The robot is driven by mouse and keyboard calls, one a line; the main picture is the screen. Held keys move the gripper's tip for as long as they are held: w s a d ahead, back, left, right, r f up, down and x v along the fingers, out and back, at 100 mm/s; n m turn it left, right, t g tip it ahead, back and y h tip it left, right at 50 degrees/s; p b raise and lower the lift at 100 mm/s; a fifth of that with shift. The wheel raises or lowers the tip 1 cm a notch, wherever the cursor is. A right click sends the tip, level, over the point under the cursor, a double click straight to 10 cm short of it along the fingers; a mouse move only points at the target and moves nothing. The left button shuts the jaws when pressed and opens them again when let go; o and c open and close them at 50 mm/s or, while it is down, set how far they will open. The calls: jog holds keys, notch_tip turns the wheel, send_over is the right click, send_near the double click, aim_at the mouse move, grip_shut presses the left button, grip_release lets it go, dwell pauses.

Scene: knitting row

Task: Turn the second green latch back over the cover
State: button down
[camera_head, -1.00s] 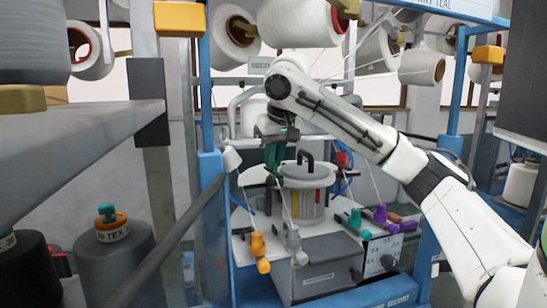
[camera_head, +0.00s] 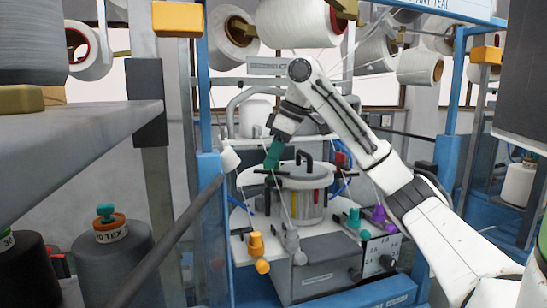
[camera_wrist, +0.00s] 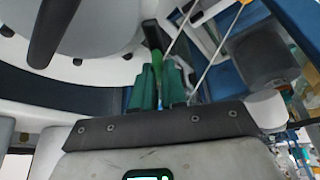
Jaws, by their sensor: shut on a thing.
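The round grey cover (camera_head: 305,172) with its black handle sits on the drum-shaped pot in the middle of the head view. In the wrist view the cover (camera_wrist: 105,30) fills the upper left, and its dark handle (camera_wrist: 50,35) shows there. My gripper (camera_head: 269,166) is at the left rim of the cover, tilted. In the wrist view the green fingers of my gripper (camera_wrist: 158,70) are shut on a narrow green latch (camera_wrist: 152,35) beside the cover's edge. The fingers hide the latch's lower part. I cannot tell from the pictures which latch it is by number.
Thin yarns run down past the pot. Yellow (camera_head: 257,248), grey (camera_head: 292,245), green (camera_head: 356,222) and purple (camera_head: 382,216) pieces stand in front and to the right. A blue post (camera_head: 212,200) is close on the left. Large yarn cones (camera_head: 295,20) hang above.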

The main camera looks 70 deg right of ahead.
jog(key=n+y, duration=0.1)
jog(key=n, duration=0.2)
jog(key=n+y, duration=0.1)
jog(key=n, duration=0.2)
jog(key=shift+w+d+r+g, duration=0.1)
jog(key=shift+d+g, duration=0.05)
jog(key=shift+g, duration=0.25)
dwell(0.3)
jog(key=c, duration=1.2)
grip_release()
